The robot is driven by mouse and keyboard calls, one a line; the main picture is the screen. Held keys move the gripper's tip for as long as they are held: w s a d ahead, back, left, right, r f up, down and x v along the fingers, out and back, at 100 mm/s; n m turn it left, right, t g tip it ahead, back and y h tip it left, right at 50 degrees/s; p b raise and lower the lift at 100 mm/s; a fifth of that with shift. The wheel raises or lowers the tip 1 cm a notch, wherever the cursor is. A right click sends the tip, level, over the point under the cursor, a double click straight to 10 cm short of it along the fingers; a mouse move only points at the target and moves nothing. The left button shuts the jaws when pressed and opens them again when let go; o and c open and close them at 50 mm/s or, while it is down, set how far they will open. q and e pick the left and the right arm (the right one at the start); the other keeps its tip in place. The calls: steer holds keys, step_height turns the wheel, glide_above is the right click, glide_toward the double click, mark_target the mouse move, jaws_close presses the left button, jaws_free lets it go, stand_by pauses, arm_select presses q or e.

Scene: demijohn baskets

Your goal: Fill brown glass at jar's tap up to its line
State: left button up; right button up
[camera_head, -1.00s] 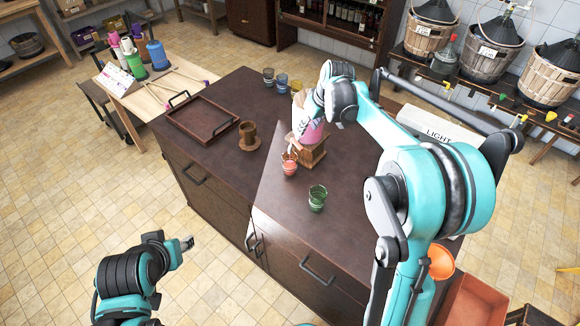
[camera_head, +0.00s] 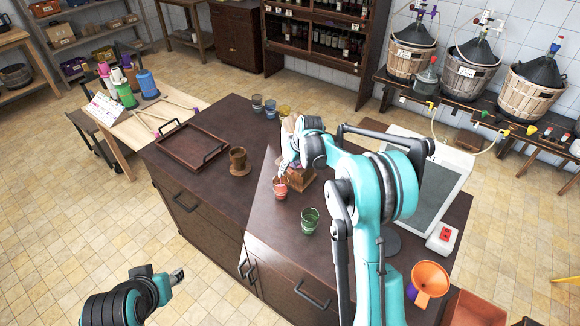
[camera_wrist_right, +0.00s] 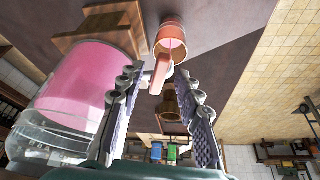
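The brown glass (camera_head: 238,158) stands upright on a round wooden coaster; it also shows beyond my fingers in the right wrist view (camera_wrist_right: 170,103). My left gripper (camera_head: 178,275) is off the counter, fingers unclear. No line is readable.
A green glass (camera_head: 310,220) stands at the counter's front. Blue (camera_head: 257,103) and yellow (camera_head: 284,110) glasses stand at the back. An empty brown tray (camera_head: 193,146) lies at left. A lightbox (camera_head: 420,185) and an orange funnel (camera_head: 428,280) are at right.

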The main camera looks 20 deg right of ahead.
steer(key=shift+c, duration=0.2)
jaws_close()
steer(key=shift+w+d+n+b, duration=0.1)
steer(key=shift+d+n+b, duration=0.2)
steer(key=shift+n, duration=0.3)
steer(key=n, duration=0.1)
steer(key=n+y, duration=0.1)
steer(key=shift+w+d+n+g, duration=0.25)
steer(key=shift+d+n+g, duration=0.05)
steer(key=shift+d, duration=0.05)
steer(key=shift+o, duration=0.2)
jaws_free()
steer(key=shift+r, duration=0.1)
steer(key=v, duration=1.2)
